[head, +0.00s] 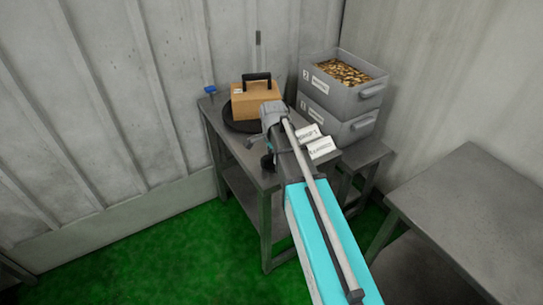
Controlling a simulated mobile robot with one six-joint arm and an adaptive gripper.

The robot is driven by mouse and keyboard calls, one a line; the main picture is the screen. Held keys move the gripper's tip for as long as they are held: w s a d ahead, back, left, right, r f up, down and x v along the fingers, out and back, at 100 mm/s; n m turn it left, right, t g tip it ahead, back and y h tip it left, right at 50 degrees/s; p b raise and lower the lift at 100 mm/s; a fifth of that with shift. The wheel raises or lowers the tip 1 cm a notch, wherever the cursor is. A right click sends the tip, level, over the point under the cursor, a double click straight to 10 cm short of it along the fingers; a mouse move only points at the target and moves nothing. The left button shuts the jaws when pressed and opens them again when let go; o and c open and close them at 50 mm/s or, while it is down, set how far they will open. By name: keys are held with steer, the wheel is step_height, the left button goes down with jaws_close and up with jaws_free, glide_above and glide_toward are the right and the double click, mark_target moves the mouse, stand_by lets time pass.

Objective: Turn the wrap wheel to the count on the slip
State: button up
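The wrap wheel, a dark round turntable (236,124), lies on the metal table's left part. A brown cardboard box (247,100) with a black arched handle on top sits on it. My arm reaches in from the lower right, and its wrist is in front of the box and the wheel's right side. A small dark part below the wrist may be my gripper (267,161); its fingers cannot be made out. Two white cards with dark print stand right of the arm, an upper one (309,132) and a lower one (321,148); their print is too small to read surely.
Two stacked grey bins (338,117) stand behind right; the top one holds brown pieces. A blue-topped item (209,89) is at the table's back left corner. Another metal table (470,215) is at right. The green floor is clear at left, with corrugated walls behind.

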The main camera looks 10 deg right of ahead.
jaws_close()
steer(key=shift+a, duration=0.3)
steer(key=shift+d, duration=0.3)
steer(key=shift+n, duration=0.4)
